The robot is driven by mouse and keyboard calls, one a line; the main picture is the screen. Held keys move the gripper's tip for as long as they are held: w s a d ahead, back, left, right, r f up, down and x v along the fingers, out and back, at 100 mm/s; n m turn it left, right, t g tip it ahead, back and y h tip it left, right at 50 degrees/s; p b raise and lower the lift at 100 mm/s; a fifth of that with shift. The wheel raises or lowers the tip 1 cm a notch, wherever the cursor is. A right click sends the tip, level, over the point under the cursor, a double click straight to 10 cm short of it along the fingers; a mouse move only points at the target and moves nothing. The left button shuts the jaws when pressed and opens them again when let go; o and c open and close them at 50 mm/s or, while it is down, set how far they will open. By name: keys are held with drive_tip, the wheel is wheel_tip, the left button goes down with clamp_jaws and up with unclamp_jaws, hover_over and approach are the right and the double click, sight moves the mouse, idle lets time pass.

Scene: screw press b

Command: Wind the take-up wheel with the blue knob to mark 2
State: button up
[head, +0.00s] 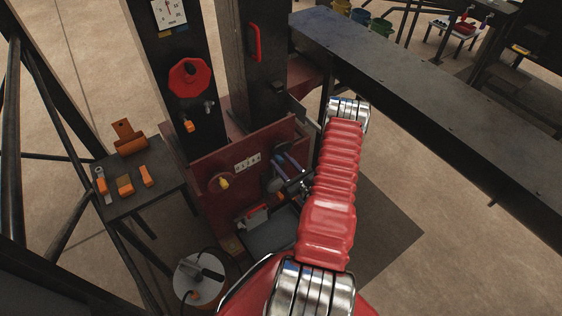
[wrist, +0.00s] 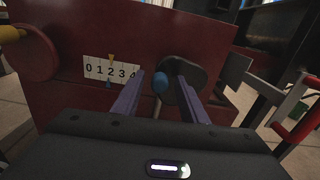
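The take-up wheel (wrist: 193,72) is a dark disc on the red front panel, with a blue knob (wrist: 160,84) at its left side in the wrist view. My gripper (wrist: 161,76) is open, its two purple-grey fingers pointing at the wheel with the blue knob between them. Whether a finger touches the knob I cannot tell. A white scale (wrist: 106,70) numbered 0 to 4 is left of the wheel. A yellow pointer sits above it near 2, and a small blue pointer below it, near 2. In the head view my gripper (head: 290,172) partly hides the wheel.
A red wheel (wrist: 32,54) with a yellow knob (wrist: 12,34) is left of the scale. A grey bracket and red handle (wrist: 300,122) stand at the right. In the head view, a side table (head: 150,195) holds orange parts, and a long dark beam (head: 430,90) runs at the right.

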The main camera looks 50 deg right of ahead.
sight(284, 145)
drive_tip(key=shift+w+d, duration=0.1)
drive_tip(key=shift+w, duration=0.3)
clamp_jaws()
drive_tip(key=shift+r+m, duration=0.1)
drive_tip(key=shift+m, duration=0.2)
idle(0.3)
drive_tip(key=m, duration=0.1)
drive_tip(key=r+m, duration=0.1)
drive_tip(key=m, duration=0.1)
drive_tip(key=shift+d, duration=0.3)
drive_tip(key=m, duration=0.2)
drive_tip(key=d+r+m, duration=0.1)
drive_tip(key=m, duration=0.1)
drive_tip(key=shift+s, duration=0.2)
drive_tip(key=m, duration=0.2)
drive_tip(key=d+m, duration=0.1)
drive_tip(key=shift+s+r+m, duration=0.1)
drive_tip(key=shift+r+m, duration=0.15)
drive_tip(key=shift+m, duration=0.05)
drive_tip(key=shift+s+d+m, duration=0.1)
drive_tip(key=shift+d+m, duration=0.3)
drive_tip(key=shift+m, duration=0.65)
drive_tip(key=shift+s+d+m, duration=0.1)
drive_tip(key=shift+d+m, duration=0.25)
drive_tip(key=shift+m, duration=0.7)
